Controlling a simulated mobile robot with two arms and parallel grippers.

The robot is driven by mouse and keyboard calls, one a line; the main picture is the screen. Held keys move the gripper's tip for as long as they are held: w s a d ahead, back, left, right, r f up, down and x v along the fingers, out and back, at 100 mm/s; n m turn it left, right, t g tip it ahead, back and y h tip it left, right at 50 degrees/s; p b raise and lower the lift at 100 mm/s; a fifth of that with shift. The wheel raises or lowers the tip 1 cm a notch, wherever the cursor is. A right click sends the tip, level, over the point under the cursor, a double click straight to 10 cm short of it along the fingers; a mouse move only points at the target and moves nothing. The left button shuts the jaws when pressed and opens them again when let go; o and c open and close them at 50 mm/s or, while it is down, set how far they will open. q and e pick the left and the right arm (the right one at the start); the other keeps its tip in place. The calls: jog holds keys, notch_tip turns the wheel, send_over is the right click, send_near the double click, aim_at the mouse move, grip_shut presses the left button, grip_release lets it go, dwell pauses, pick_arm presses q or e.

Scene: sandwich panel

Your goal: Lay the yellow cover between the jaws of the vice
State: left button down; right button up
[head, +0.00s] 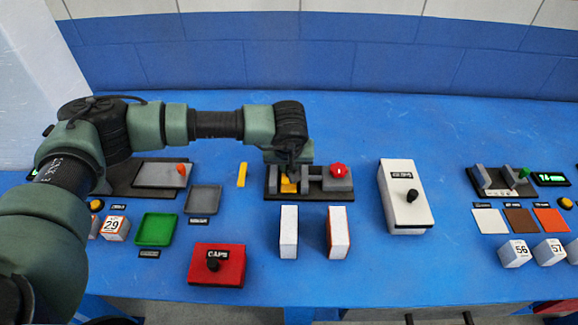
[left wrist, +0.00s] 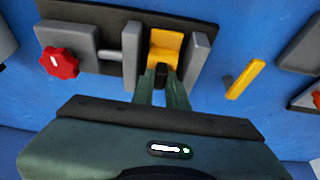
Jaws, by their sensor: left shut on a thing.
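The yellow cover (left wrist: 165,45) is in the vice, between its two grey jaws (left wrist: 131,55) (left wrist: 196,62). It also shows in the head view (head: 289,186), partly hidden by my gripper. My left gripper (left wrist: 162,74) reaches down from above with its fingertips at the cover's near edge, shut on it. Whether the cover touches the jaws or the vice floor, I cannot tell. The vice (head: 310,196) has a dark base and a red knob (head: 338,170) on its right. My right gripper is not in view.
A yellow bar (head: 242,174) lies left of the vice. Two white blocks (head: 289,232) (head: 339,232) stand in front. A red CAPS box (head: 217,265), a green tray (head: 156,229) and a grey tray (head: 203,199) are to the left. A white box (head: 404,194) stands to the right.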

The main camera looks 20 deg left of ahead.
aim_at(289, 169)
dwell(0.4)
pick_arm(q)
jog(key=c, duration=1.1)
grip_release()
jog(key=shift+w+r+p, duration=0.25)
jog(key=shift+r+p, duration=0.2)
jog(key=shift+r, duration=0.3)
jog(key=shift+p+v, duration=0.45)
jog(key=shift+v, duration=0.65)
jog(key=shift+w+a+r+p, duration=0.1)
jog(key=shift+w+r+p, duration=0.1)
jog(key=shift+r+p, duration=1)
jog(key=shift+r, duration=1.3)
jog(key=shift+s+f, duration=0.1)
